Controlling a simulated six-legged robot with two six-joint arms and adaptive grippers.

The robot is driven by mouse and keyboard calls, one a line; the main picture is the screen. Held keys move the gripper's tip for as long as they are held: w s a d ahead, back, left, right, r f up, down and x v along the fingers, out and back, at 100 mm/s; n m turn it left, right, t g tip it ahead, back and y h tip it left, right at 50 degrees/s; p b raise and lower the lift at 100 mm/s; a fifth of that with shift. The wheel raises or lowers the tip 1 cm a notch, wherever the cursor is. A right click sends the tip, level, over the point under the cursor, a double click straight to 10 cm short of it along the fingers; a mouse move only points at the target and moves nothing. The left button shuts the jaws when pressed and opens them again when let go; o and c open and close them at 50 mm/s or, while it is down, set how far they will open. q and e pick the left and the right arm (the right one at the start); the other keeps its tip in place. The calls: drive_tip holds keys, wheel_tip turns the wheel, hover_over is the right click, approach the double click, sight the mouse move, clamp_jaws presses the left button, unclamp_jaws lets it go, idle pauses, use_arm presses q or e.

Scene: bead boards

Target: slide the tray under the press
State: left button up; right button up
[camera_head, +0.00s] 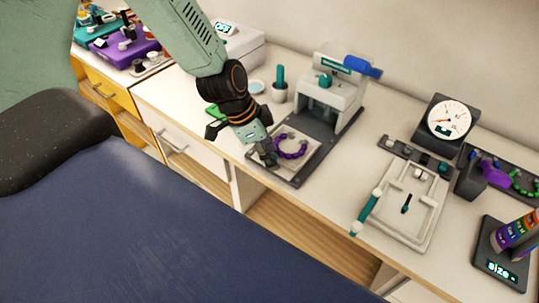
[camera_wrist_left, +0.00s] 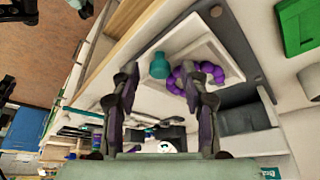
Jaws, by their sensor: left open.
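The tray (camera_head: 290,172) is pale and shallow, with a ring of purple beads (camera_head: 291,147) in it. It lies on the dark base plate (camera_head: 318,157), in front of the white press (camera_head: 328,92) with its blue handle (camera_head: 362,66). My left gripper (camera_head: 267,154) is low at the tray's near left side. In the wrist view my left gripper (camera_wrist_left: 162,84) is open, its fingers apart, with the tray's teal knob (camera_wrist_left: 160,66) showing between and beyond the tips. I cannot tell whether the fingers touch it. The purple beads (camera_wrist_left: 197,76) are close to the right finger. My right gripper is not in view.
A cup with a teal tool (camera_head: 279,92) and a white box (camera_head: 238,42) stand left of the press. The table's front edge is near the base plate.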

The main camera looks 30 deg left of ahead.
use_arm(q)
clamp_jaws()
idle(0.5)
idle(0.3)
